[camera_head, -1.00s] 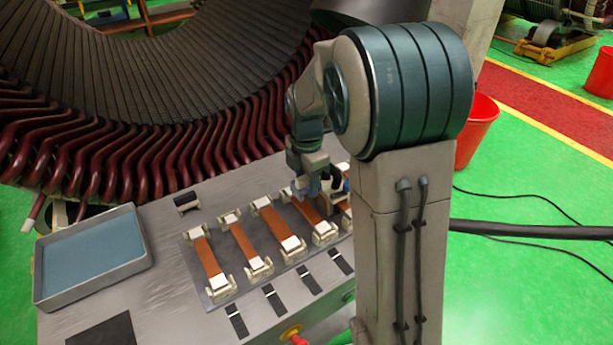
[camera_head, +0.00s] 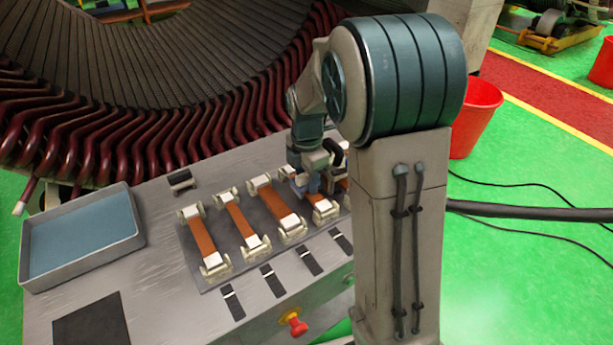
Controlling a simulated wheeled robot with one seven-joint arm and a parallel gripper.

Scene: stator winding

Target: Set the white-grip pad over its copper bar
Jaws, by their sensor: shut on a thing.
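My gripper (camera_head: 308,187) is small in the head view, low over the near part of the fourth copper bar from the left. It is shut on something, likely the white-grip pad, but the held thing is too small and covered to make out. Contact with the bar cannot be told. The first copper bar (camera_head: 202,236), second copper bar (camera_head: 240,221) and third copper bar (camera_head: 278,205) lie open to view, each with pale blocks at both ends. The fourth bar's near end block (camera_head: 325,212) shows below the gripper. A further bar at the right is partly hidden by my arm.
A small dark block with a pale part (camera_head: 180,180) stands behind the bars. A grey tray with a blue bottom (camera_head: 137,235) is at the left. Dark strips (camera_head: 232,303) line the table's near side. The stator's red coil ends (camera_head: 120,150) rise behind. A red button (camera_head: 295,325) is in front.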

